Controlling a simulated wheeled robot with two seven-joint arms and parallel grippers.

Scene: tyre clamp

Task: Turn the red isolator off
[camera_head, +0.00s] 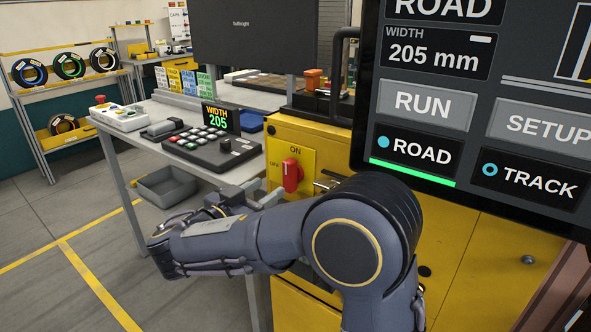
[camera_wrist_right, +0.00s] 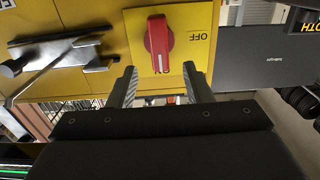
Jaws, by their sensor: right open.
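The red isolator (camera_head: 291,175) is a rotary handle on a yellow plate on the front of the yellow cabinet. Its handle stands upright, in line with the ON label above it; the OFF label is at its left. In the right wrist view the red handle (camera_wrist_right: 158,42) has its white mark at the lower end, and OFF is at the right. My right gripper (camera_wrist_right: 160,72) is open and empty, with its fingers either side of the plate's lower part, short of the handle. In the head view my right gripper (camera_head: 262,193) is left of the isolator, partly hidden by my arm. My left gripper is out of view.
A large screen (camera_head: 450,110) stands close at the right. A metal bar handle (camera_wrist_right: 62,53) is beside the isolator. A bench with a black keypad (camera_head: 212,148) and small display (camera_head: 222,117) is at the left. A grey bin (camera_head: 166,187) sits below it.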

